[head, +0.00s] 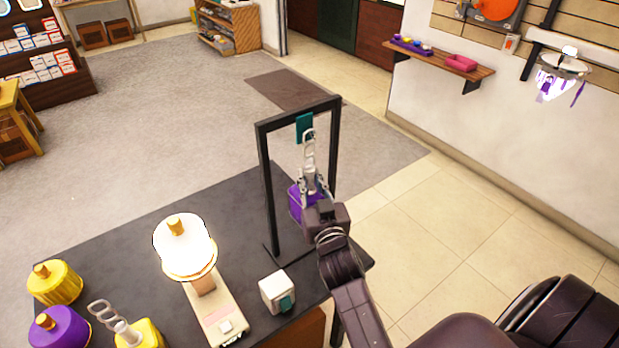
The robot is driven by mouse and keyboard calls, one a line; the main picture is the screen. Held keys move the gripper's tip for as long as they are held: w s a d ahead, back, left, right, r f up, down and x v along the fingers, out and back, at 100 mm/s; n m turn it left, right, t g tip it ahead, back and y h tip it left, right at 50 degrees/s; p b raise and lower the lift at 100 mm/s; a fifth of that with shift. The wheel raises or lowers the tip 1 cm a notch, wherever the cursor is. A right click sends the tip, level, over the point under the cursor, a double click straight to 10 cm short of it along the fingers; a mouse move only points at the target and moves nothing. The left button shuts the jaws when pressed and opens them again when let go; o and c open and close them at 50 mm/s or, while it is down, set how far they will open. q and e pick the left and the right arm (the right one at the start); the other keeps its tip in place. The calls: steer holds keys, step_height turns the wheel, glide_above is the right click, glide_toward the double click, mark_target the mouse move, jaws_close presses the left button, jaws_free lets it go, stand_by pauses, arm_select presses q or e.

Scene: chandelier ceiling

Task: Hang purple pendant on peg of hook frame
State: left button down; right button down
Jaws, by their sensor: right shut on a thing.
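The black hook frame (265,180) stands upright on the dark table. A teal block (304,127) hangs at the middle of its top bar; the peg itself is hard to make out. My right gripper (314,192) is shut on the purple pendant (296,205), which it partly hides. The pendant is upright inside the frame's opening as seen from here. Its pale ring chain (308,150) rises above the gripper, with the top ring just below or overlapping the teal block. I cannot tell whether the ring is around the peg. My left gripper is not in view.
On the dark table (170,225) are a glowing lamp (186,245), a white block with a teal face (278,292), yellow (55,284) and purple (60,328) lantern pieces, and another ring chain (104,312). A wall shelf (440,62) is at the upper right.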

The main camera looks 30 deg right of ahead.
steer(key=shift+r, duration=0.15)
steer(key=c, duration=1.1)
jaws_free()
steer(key=shift+s+d+p, duration=0.15)
steer(key=shift+s+p, duration=0.25)
steer(key=shift+s, duration=0.9)
steer(key=s+p, duration=0.1)
steer(key=s, duration=0.4)
steer(key=shift+d, duration=0.2)
